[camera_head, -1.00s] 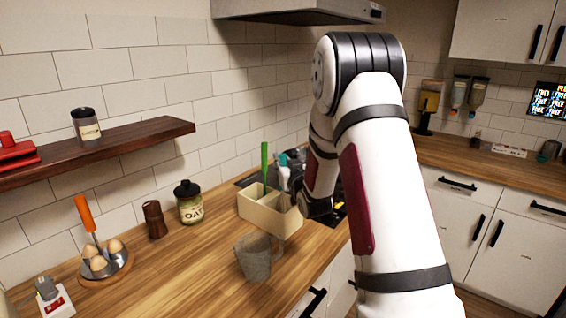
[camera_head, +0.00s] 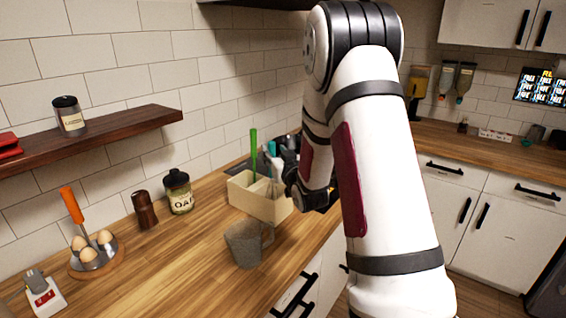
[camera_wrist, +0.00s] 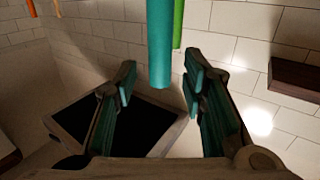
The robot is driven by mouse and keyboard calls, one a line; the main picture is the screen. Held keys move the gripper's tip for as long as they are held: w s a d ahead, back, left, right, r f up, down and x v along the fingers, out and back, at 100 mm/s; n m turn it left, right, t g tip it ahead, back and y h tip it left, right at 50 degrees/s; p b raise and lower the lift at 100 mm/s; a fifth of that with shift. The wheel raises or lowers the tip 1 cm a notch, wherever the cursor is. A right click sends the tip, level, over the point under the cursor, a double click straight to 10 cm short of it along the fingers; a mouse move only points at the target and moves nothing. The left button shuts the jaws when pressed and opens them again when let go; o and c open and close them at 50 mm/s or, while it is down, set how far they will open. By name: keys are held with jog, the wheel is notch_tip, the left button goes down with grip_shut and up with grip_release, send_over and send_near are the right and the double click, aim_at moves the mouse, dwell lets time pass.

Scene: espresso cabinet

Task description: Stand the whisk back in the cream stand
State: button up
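The cream stand (camera_head: 258,205) is a divided box on the wooden counter, with a green handle (camera_head: 253,145) upright in its left part. A teal handle (camera_head: 272,148) shows just right of the green one, partly behind my gripper (camera_head: 290,170). In the wrist view the teal handle (camera_wrist: 160,45) lies between my fingers (camera_wrist: 160,90), with gaps on both sides, and the green handle (camera_wrist: 178,25) is behind it. The fingers are open.
A grey mug (camera_head: 245,243) stands in front of the stand. An oat jar (camera_head: 179,193), a brown grinder (camera_head: 145,209) and an egg holder (camera_head: 97,255) with an orange handle are to the left. A dark shelf (camera_head: 90,138) is on the wall. The front-left counter has free room.

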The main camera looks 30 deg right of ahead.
jog(key=v, duration=0.8)
jog(key=s+a+r+n+g+y, duration=0.1)
jog(key=s+a+r+g, duration=0.2)
jog(key=s+a, duration=0.15)
jog(key=s+a+r+g+y, duration=0.1)
jog(key=s+a+r+g, duration=0.25)
jog(key=a, duration=0.25)
jog(key=s+a+n+g+y, duration=0.1)
jog(key=s+a, duration=0.4)
jog(key=s, duration=0.6)
jog(key=s+a+r+g+y, duration=0.1)
jog(key=s+a+g, duration=0.3)
jog(key=s, duration=0.6)
jog(key=shift+s+a+r+n, duration=0.3)
jog(key=shift+s+a+n, duration=0.1)
jog(key=shift+a, duration=0.6)
jog(key=shift+g, duration=0.25)
